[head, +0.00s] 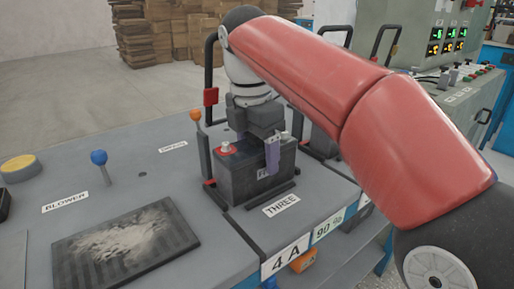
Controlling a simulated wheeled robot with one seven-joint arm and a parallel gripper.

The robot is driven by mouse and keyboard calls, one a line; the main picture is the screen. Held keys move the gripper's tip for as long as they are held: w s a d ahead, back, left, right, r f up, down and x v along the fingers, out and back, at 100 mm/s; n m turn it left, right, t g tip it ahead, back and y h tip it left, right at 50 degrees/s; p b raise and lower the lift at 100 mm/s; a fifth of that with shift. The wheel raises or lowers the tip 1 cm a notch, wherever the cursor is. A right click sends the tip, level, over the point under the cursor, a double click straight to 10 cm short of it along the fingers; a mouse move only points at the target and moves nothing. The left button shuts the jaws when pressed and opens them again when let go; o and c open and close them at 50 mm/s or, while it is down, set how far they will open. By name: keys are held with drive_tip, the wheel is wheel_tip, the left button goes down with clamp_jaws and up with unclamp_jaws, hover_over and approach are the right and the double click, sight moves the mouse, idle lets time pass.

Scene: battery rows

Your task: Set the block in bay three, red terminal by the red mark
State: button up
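The block is a dark grey battery (250,182) standing upright in the low black tray of bay three (236,206), behind the THREE label (281,205). Its red-based terminal (225,149) is at the top left. A small red patch (209,183) shows low on the left of the bay; I cannot tell if it is the red mark. My gripper (262,147) is right over the battery, pointing down. One finger hangs in front of the battery's upper front face; the other finger is hidden, so its grip is unclear.
A tall black hoop with a red clip (210,97) rises behind the bay, and an orange-topped lever (196,117) stands left. A blue-knobbed lever (99,158) and a dusty black mat (124,244) lie further left. A neighbouring bay is partly hidden by my arm.

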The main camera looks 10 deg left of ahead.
drive_tip(key=shift+o, duration=0.9)
drive_tip(key=shift+s+a+r+p, duration=0.15)
drive_tip(key=shift+r+p, duration=0.15)
drive_tip(key=shift+r, duration=1.65)
drive_tip(key=shift+s+a+r+p, duration=0.15)
drive_tip(key=shift+r+p, duration=0.1)
drive_tip(key=shift+r, duration=1.65)
drive_tip(key=o, duration=0.4)
